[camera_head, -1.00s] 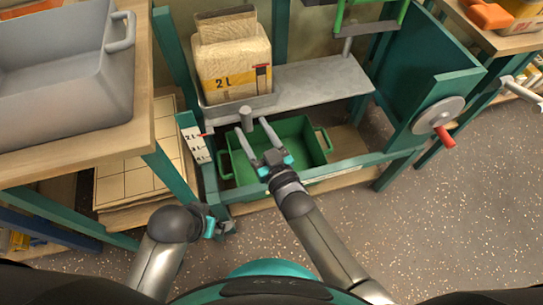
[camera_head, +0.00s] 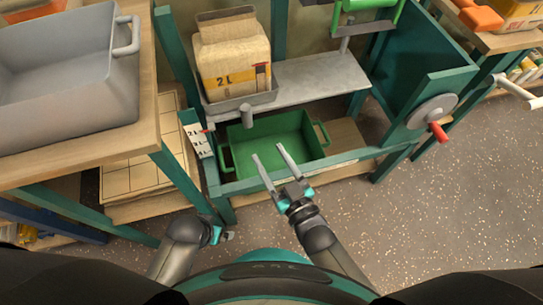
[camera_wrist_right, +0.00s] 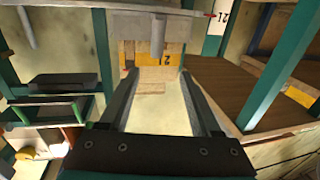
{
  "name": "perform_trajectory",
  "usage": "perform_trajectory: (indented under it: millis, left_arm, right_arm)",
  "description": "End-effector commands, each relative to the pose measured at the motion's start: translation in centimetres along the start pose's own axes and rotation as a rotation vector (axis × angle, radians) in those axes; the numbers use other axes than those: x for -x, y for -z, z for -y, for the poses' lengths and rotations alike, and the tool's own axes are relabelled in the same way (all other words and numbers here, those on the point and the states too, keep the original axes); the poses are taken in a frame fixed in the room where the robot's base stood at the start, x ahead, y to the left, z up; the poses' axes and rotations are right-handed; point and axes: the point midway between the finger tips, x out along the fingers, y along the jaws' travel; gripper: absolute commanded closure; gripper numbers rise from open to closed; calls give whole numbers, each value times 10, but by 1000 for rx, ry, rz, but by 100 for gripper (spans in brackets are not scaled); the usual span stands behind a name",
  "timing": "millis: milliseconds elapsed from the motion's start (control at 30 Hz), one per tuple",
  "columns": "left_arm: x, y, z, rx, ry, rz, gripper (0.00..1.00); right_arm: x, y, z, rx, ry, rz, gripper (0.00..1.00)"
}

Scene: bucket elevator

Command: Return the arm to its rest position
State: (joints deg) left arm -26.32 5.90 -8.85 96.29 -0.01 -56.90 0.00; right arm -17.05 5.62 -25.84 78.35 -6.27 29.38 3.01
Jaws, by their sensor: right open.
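My right gripper (camera_head: 270,167) is open and empty in the head view, its two fingers spread in front of the green bin (camera_head: 272,137). In the right wrist view its dark fingers (camera_wrist_right: 155,95) reach forward with nothing between them. My left arm shows at the lower left of the head view, with its gripper (camera_head: 222,237) small and low beside the frame; I cannot tell whether it is open or shut.
A 2 L carton (camera_head: 232,62) stands on a grey tray on the metal shelf (camera_head: 315,85). A grey knob (camera_head: 246,114) hangs at the shelf's front. A crank wheel (camera_head: 432,111) with a red handle is at right. A grey crate (camera_head: 70,85) stands on the left bench. Floor is clear at lower right.

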Motion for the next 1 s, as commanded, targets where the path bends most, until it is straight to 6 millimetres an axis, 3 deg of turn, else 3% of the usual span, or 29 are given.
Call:
perform_trajectory:
  millis: [467,633,767,1000]
  left_arm:
    - [0,0,0,1,-1,0,0]
    - [0,0,0,0,-1,0,0]
    - [0,0,0,0,-1,0,0]
    - [0,0,0,0,0,0,0]
  right_arm:
    - [0,-6,-4,0,-11,34,36]
    - [9,-38,-24,-8,-68,220,36]
    - [28,-72,-44,-26,-126,427,36]
    - [88,-124,-71,-80,-215,814,36]
